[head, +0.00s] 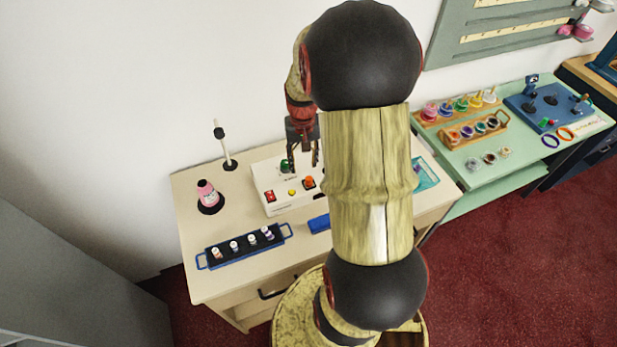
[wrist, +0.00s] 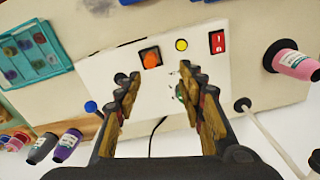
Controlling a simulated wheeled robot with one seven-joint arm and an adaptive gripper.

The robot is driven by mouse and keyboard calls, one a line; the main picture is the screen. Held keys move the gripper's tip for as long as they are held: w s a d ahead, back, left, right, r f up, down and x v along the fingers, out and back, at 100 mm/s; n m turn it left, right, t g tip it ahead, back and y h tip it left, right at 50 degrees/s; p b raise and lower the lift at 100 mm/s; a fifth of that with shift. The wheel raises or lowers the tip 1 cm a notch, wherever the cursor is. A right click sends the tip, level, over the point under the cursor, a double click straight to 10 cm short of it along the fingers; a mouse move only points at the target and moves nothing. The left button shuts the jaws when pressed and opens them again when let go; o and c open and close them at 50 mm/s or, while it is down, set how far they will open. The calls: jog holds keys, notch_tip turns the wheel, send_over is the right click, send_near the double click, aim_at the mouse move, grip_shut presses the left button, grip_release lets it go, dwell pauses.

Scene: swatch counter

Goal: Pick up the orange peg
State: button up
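The orange peg (head: 309,182) sits in a dark square holder on the top of the white box, towards its front right in the head view. In the wrist view the orange peg (wrist: 151,58) lies beyond the fingertips, up and slightly left of the gap between them. My gripper (head: 303,165) is above the back part of the box, behind the peg. Whether the fingertips touch the box cannot be told.
The white box (head: 282,204) also bears a red switch (wrist: 217,42), a yellow button (wrist: 181,44), a green part (wrist: 179,93) and a blue knob (wrist: 91,107).

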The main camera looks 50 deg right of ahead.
aim_at(309, 178)
jog(key=f, duration=0.1)
jog(key=d+f, duration=0.1)
jog(key=s+f, duration=0.1)
jog(key=f, duration=0.1)
jog(key=shift+d, duration=0.2)
jog(key=shift+d+f+b, duration=0.15)
jog(key=shift+f+b, duration=0.3)
jog(key=shift+f, duration=2.25)
jog(key=shift+c, duration=0.8)
jog(key=shift+r, duration=0.1)
jog(key=c, duration=0.8)
